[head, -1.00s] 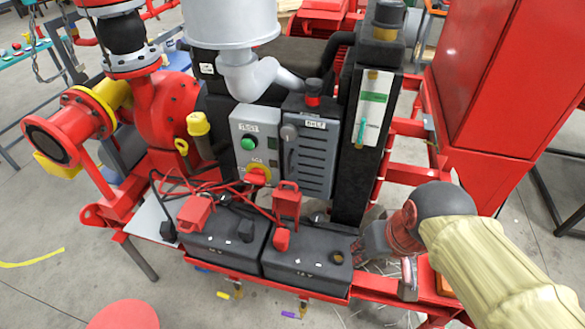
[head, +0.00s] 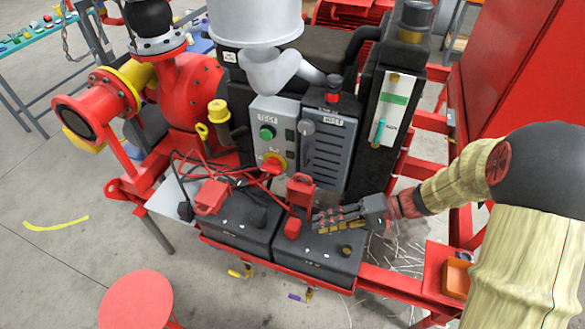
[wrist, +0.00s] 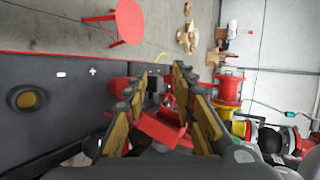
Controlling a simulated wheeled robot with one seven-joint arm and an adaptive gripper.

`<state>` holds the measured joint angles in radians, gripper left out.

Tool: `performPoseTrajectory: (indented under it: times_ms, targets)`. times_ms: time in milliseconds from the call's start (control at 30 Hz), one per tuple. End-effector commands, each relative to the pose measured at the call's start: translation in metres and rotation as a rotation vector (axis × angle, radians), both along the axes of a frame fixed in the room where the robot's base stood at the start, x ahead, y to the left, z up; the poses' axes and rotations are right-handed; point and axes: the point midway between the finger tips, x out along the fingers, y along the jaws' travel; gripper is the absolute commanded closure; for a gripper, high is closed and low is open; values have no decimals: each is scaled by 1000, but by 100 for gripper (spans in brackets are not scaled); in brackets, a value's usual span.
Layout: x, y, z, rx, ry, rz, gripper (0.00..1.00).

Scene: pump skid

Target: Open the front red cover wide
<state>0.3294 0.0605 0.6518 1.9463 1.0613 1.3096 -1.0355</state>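Red covers sit on the two black batteries. A small red cover (head: 292,228) is at the front, near the seam between the batteries. A taller red cover (head: 300,190) stands upright behind it, and another red cover (head: 211,196) is on the left battery. I cannot tell which the task calls the front one. My gripper (head: 316,221) reaches in from the right above the right battery (head: 318,262), pointing left at the small cover. In the wrist view my gripper (wrist: 158,88) is open, with a red cover (wrist: 160,131) seen beyond and between its fingers.
Red cables (head: 215,180) run behind the covers. A panel with a green button (head: 267,132) and a grey louvred box (head: 325,150) stand behind the batteries. A red frame rail (head: 390,285) runs along the front. A red round stool (head: 137,300) stands on open floor at front left.

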Motion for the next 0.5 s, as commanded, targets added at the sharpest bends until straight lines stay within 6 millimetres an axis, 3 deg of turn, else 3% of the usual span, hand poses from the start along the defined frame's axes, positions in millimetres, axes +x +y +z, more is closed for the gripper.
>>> performPoseTrajectory:
  times_ms: [200,300,500]
  targets:
    - [72,-3,7,250,-389,-117,74]
    - [94,-9,16,286,-567,-155,74]
    - [115,-17,27,300,-771,-190,74]
